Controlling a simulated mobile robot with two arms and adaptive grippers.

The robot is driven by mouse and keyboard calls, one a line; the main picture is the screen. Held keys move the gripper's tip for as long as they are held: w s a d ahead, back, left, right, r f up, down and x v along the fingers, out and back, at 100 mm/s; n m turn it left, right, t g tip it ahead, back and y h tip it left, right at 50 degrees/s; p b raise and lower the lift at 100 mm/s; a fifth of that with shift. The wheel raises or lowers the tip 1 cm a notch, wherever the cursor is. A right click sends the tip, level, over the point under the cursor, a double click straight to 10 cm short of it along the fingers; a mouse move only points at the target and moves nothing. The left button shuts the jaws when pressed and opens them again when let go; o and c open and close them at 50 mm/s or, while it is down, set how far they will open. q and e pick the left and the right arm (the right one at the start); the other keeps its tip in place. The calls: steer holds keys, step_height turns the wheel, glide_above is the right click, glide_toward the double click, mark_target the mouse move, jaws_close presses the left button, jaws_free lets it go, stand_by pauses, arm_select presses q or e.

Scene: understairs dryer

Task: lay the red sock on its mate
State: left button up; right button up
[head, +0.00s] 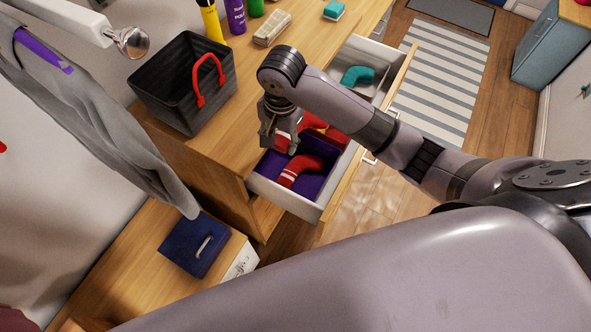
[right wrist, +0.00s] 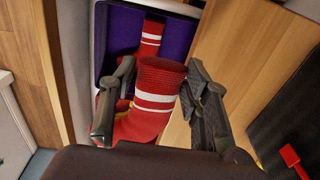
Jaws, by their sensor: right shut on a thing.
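My right gripper (head: 280,147) is shut on a red sock (head: 318,123) just above an open drawer. In the right wrist view the held sock (right wrist: 154,100) hangs between the fingers, with a white stripe near its cuff and a little yellow lower down. Its mate, a red sock with white stripes (head: 303,168), lies on the purple lining of the drawer (head: 262,185). The mate also shows in the right wrist view (right wrist: 150,40), partly hidden behind the held sock. I cannot tell whether the two socks touch. My left gripper is not in view.
Another open drawer (head: 392,52) holds a teal sock (head: 357,75). A dark basket with a red handle (head: 185,85) stands on the wooden top, with bottles behind it. A grey garment (head: 95,125) hangs at left. A blue box (head: 195,243) sits lower down.

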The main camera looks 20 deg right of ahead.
glide_above(284, 182)
step_height(284, 182, down, 15)
steer(key=shift+s+f, duration=0.1)
steer(key=shift+s, duration=0.05)
step_height(284, 182, down, 4)
steer(key=shift+d+r, duration=0.1)
steer(key=shift+f, duration=0.2)
steer(key=shift+f, duration=0.35)
steer(key=o, duration=0.7)
steer(key=shift+o, duration=0.2)
